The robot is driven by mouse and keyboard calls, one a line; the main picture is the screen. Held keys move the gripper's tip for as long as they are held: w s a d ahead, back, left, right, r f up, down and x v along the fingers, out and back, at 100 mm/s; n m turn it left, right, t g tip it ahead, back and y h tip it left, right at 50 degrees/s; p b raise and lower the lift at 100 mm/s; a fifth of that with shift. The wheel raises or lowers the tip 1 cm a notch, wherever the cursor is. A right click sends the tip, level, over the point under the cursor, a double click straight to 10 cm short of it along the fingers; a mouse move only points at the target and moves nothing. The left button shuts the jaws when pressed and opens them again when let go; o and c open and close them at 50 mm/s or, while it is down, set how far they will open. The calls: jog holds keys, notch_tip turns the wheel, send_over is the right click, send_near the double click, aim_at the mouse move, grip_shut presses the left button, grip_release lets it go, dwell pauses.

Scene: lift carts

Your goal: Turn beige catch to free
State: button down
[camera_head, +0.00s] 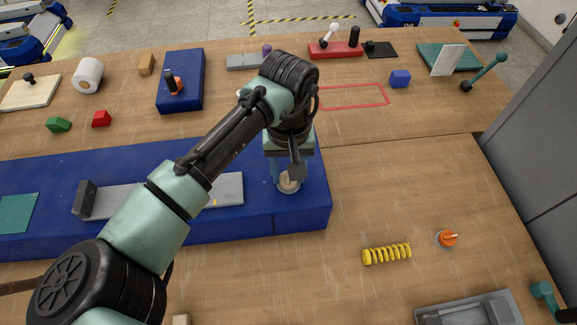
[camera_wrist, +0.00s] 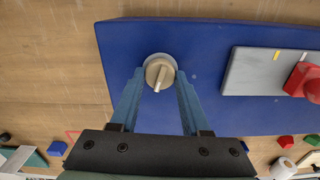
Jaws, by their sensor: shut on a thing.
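The beige catch (camera_wrist: 160,73) is a round knob with a raised pale bar, set in a light ring on the blue block (camera_wrist: 215,60). In the head view the catch (camera_head: 289,184) is partly covered by my gripper (camera_head: 287,181), which points down at the block's right end. In the wrist view my gripper (camera_wrist: 159,80) has its two blue fingers on either side of the knob, shut on it. The bar runs nearly along the picture's vertical, tilted slightly. Any marks for free or locked around the catch cannot be made out.
A grey plate (camera_wrist: 255,72) with a red knob (camera_wrist: 303,80) lies on the same block. A yellow spring (camera_head: 387,253), an orange-topped piece (camera_head: 446,238) and a grey tray (camera_head: 470,309) are at the right front. The table right of the block is mostly clear.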

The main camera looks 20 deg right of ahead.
jog(key=m+p, duration=0.1)
jog(key=m, duration=0.2)
jog(key=shift+m, duration=0.4)
jog(key=m+p, duration=0.1)
jog(key=m, duration=0.2)
jog(key=shift+s+m, duration=0.1)
jog(key=shift+m, duration=0.2)
jog(key=m, duration=0.3)
jog(key=shift+m, duration=0.3)
jog(key=shift+d+m, duration=0.1)
jog(key=shift+m, duration=1.7)
jog(key=shift+c, duration=1.9)
grip_release()
jog(key=shift+r, duration=0.1)
